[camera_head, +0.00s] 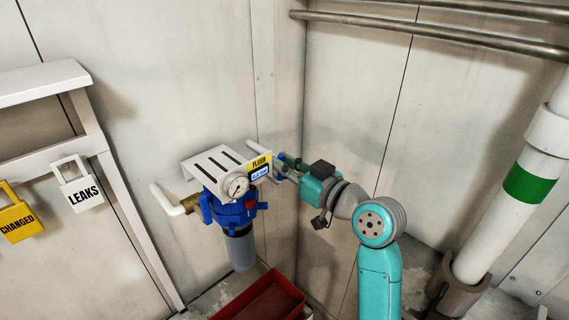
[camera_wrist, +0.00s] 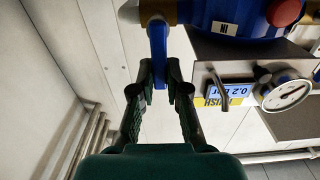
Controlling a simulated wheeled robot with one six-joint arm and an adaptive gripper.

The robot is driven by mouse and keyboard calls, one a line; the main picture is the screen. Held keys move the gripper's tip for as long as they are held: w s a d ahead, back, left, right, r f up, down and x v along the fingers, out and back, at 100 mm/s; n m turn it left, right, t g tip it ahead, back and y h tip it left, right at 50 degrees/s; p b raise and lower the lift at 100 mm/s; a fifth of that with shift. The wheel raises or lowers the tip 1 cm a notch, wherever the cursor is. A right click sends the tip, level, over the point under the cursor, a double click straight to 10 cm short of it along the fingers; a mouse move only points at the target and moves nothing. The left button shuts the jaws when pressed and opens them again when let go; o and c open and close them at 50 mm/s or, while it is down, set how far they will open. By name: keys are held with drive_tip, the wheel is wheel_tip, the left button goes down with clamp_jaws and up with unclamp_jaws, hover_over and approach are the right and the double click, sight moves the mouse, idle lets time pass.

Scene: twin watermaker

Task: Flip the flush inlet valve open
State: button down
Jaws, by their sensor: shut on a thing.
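The flush inlet valve shows in the wrist view as a blue lever (camera_wrist: 158,45) on a brass fitting (camera_wrist: 187,11). The lever lies across the line of the fitting, beside the blue filter head marked "IN" (camera_wrist: 232,15). My gripper (camera_wrist: 159,78) is shut on the free end of the lever, with a dark finger on each side. In the head view my gripper (camera_head: 283,172) is at the right side of the blue filter housing (camera_head: 232,210), by the yellow "FLUSH" label (camera_head: 259,162). The lever is hard to make out there.
A pressure gauge (camera_head: 236,187) and a slotted white bracket (camera_head: 208,164) sit close to my gripper. A white pipe (camera_head: 165,200) joins the housing on the left. A red tray (camera_head: 262,299) lies below. Walls meet behind the filter, and a large white pipe (camera_head: 493,220) stands at right.

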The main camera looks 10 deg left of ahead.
drive_tip(key=w+d+f+m, duration=0.2)
drive_tip(key=w+f+m, duration=0.1)
drive_tip(key=m, duration=1.4)
drive_tip(key=shift+w+d+f+m, duration=0.2)
drive_tip(key=shift+d+f+m, duration=0.2)
drive_tip(key=shift+f, duration=0.3)
drive_tip(key=c, duration=1.4)
unclamp_jaws()
drive_tip(key=shift+c, duration=0.2)
drive_tip(key=v, duration=1.2)
